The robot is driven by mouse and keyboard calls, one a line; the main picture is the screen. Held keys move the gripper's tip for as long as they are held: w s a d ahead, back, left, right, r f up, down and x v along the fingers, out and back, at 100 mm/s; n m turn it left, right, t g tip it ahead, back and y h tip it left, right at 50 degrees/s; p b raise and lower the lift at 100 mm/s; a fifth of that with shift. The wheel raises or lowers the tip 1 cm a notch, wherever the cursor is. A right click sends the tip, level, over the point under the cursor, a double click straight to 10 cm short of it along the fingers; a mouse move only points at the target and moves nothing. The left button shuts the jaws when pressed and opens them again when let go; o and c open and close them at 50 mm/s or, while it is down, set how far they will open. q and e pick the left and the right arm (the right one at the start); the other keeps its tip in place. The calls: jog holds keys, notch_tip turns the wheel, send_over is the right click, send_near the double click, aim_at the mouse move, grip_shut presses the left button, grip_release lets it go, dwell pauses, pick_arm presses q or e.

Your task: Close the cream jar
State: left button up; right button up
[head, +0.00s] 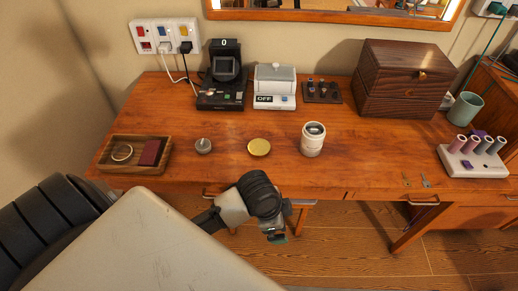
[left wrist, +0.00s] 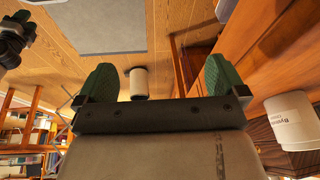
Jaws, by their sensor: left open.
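The white cream jar (head: 312,141) stands upright on the wooden desk, right of centre. The white jar also shows at the right edge of the left wrist view (left wrist: 289,118), tilted in the picture. My left gripper (head: 277,234) is in front of and below the desk's front edge, away from both. Its two green fingers (left wrist: 162,80) are apart with nothing held between them.
A wooden tray (head: 112,167) and a small grey knobbed piece (head: 203,146) are left of the disc. Black and white devices (head: 274,86), a dark wooden box (head: 403,85), a cup (head: 464,108) and a roller stand (head: 473,168) fill the back and right. Desk front between disc and jar is clear.

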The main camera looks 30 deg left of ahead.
pick_arm(q)
jog(key=w+a+r+m, duration=0.1)
jog(key=w+m, duration=0.1)
jog(key=w, duration=0.1)
jog(key=w+a+r+m+g+y, duration=0.1)
jog(key=w+a+r+m, duration=0.1)
jog(key=w+m, duration=0.1)
jog(key=w+a+r+m, duration=0.2)
jog(key=w, duration=0.1)
jog(key=shift+w+g, duration=0.15)
jog(key=shift+g, duration=0.15)
jog(key=w+a+r, duration=0.1)
jog(key=a, duration=0.1)
jog(key=w+a+r+m, duration=0.1)
jog(key=w+a, duration=0.1)
jog(key=w+a+r+m+y, duration=0.1)
jog(key=r, duration=0.1)
jog(key=shift+w+a+g, duration=0.3)
jog(key=shift+a+g, duration=0.1)
notch_tip(320, 180, up, 4)
jog(key=m, duration=0.1)
send_over(261, 148)
jog(key=shift+r, duration=0.15)
jog(key=shift+w, duration=0.1)
jog(key=shift+f, duration=2.8)
jog(key=shift+f, duration=0.1)
